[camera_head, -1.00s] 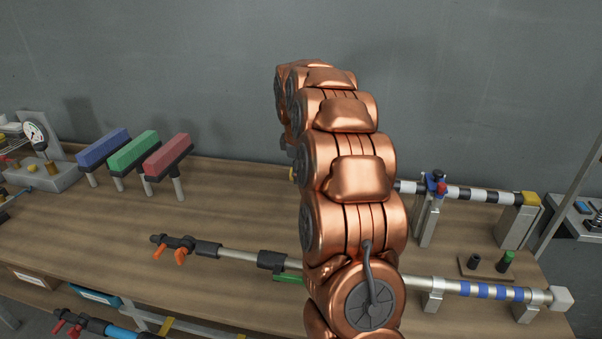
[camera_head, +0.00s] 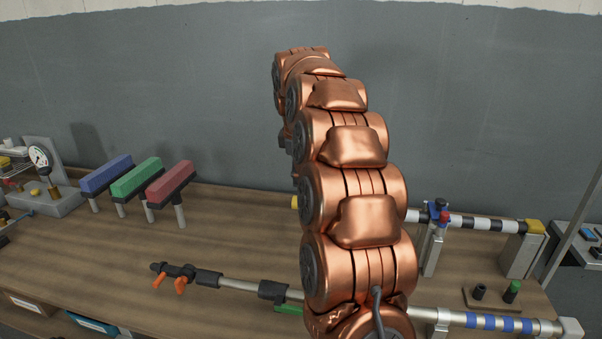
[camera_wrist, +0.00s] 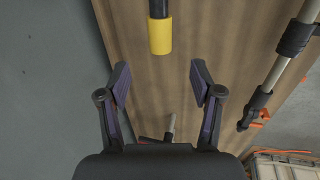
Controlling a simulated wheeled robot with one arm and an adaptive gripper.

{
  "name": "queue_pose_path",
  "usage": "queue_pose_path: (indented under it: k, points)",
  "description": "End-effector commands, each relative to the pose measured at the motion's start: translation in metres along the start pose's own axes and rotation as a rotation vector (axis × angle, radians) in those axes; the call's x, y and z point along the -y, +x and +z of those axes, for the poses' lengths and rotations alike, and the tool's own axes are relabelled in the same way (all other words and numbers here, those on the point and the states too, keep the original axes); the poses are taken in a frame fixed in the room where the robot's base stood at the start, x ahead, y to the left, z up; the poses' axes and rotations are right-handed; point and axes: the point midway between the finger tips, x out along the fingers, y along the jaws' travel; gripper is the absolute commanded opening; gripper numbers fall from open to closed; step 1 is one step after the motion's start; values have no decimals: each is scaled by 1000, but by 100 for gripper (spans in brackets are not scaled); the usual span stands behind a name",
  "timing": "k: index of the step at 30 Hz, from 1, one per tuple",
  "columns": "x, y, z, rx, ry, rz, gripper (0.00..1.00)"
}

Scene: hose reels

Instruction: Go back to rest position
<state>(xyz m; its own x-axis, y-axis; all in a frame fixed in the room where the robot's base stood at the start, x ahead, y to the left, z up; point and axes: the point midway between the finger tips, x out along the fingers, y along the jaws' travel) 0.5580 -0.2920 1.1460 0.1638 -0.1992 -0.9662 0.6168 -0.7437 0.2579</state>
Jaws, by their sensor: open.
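My gripper (camera_wrist: 160,88) is open in the wrist view, its two dark fingers spread apart with nothing between the tips. It hangs over the wooden table (camera_wrist: 215,55). A dark rod with a yellow end (camera_wrist: 160,36) lies beyond the fingertips, apart from them. In the head view my copper arm rises through the middle of the picture and hides my gripper and part of the table behind it.
Blue (camera_head: 106,174), green (camera_head: 136,179) and red (camera_head: 170,184) blocks on posts stand at left. A pipe with orange handles (camera_head: 225,282) runs along the front. A striped pipe (camera_head: 480,222) lies at back right. A gauge (camera_head: 40,157) stands far left. The left-middle tabletop is clear.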

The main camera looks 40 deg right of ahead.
Motion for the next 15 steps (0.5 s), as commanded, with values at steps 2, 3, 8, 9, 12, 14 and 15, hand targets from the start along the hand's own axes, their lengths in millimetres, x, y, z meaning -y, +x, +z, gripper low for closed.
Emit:
queue_pose_path:
  k: [2, 3, 8, 9, 12, 14, 15]
  points:
    - [0, 0, 0, 0, 0, 0, 65]
    - [0, 0, 0, 0, 0, 0, 65]
    - [0, 0, 0, 0, 0, 0, 65]
    - [0, 0, 0, 0, 0, 0, 65]
    - [8, -2, -3, -3, 7, -7, 65]
    - [19, -5, -7, -6, 15, -16, 65]
    - [29, -8, -10, -9, 24, -22, 65]
